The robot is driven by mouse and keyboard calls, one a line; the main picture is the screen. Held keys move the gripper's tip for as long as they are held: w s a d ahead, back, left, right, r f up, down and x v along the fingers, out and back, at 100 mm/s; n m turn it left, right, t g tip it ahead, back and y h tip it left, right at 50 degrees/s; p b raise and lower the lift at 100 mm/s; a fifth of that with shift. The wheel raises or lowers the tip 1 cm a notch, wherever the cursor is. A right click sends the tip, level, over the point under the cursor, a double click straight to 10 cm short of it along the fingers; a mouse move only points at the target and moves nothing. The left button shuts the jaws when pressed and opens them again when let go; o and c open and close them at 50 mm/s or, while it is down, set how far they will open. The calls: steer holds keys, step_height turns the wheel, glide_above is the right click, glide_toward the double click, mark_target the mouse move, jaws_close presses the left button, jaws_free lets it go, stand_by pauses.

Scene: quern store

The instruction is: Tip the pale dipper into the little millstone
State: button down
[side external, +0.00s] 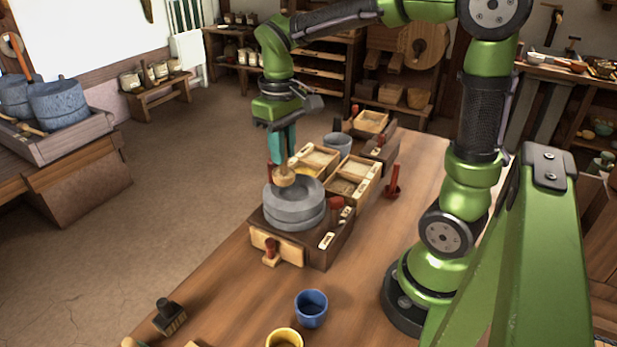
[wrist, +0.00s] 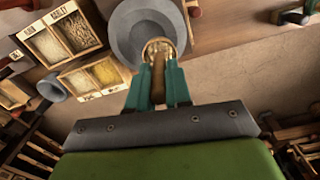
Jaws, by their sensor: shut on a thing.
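My gripper (side external: 284,158) points down and is shut on the handle of the pale dipper (side external: 284,177). In the wrist view my gripper (wrist: 158,78) has the dipper's handle between its two teal fingers, and the dipper's round bowl (wrist: 160,47) sticks out past them. The little millstone (side external: 295,209) is a grey round stone on a dark wooden stand. It also shows in the wrist view (wrist: 126,38). The dipper's bowl is over the stone's upper part; I cannot tell whether they touch. Some pale speckled stuff seems to be in the bowl.
Wooden grain boxes (side external: 350,188) stand just behind the millstone, with a grey cup (side external: 337,142) beyond. A red-handled tool (side external: 393,186) stands to the right. A blue cup (side external: 311,308), a yellow cup (side external: 284,339) and a brush (side external: 169,317) are nearer. The bench between is clear.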

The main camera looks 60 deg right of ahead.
steer(key=shift+s+d+f+t+y, duration=0.5)
steer(key=shift+d+f+t+y, duration=0.4)
steer(key=shift+y, duration=0.7)
steer(key=shift+s+d+f+t+y, duration=0.5)
steer(key=shift+d+f+t+y, duration=0.4)
steer(key=shift+y, duration=0.7)
steer(key=shift+s+d+f+t+y, duration=0.5)
steer(key=shift+d+f+t+y, duration=0.4)
steer(key=shift+y, duration=0.7)
steer(key=shift+a+r, duration=0.1)
steer(key=shift+a, duration=0.05)
steer(key=shift+a, duration=0.1)
steer(key=g+h, duration=0.1)
steer(key=w+a+r+h, duration=0.1)
steer(key=h, duration=0.1)
steer(key=a+r+g+h, duration=0.1)
steer(key=h, duration=0.1)
steer(key=shift+w+a+r+g, duration=0.2)
steer(key=shift+w+a+g, duration=0.05)
steer(key=shift+w+g, duration=0.05)
steer(key=h, duration=0.1)
steer(key=w+a+r+g+h, duration=0.1)
steer(key=shift+a+r+g+h, duration=0.25)
steer(key=shift+r+g+h, duration=0.05)
steer(key=shift+w+a+r+g+h, duration=0.1)
steer(key=shift+a+r+g+h, duration=0.15)
steer(key=shift+h, duration=0.25)
steer(key=shift+w+a+r+g+h, duration=0.1)
steer(key=shift+a+r+g+h, duration=0.1)
steer(key=shift+g+h, duration=0.25)
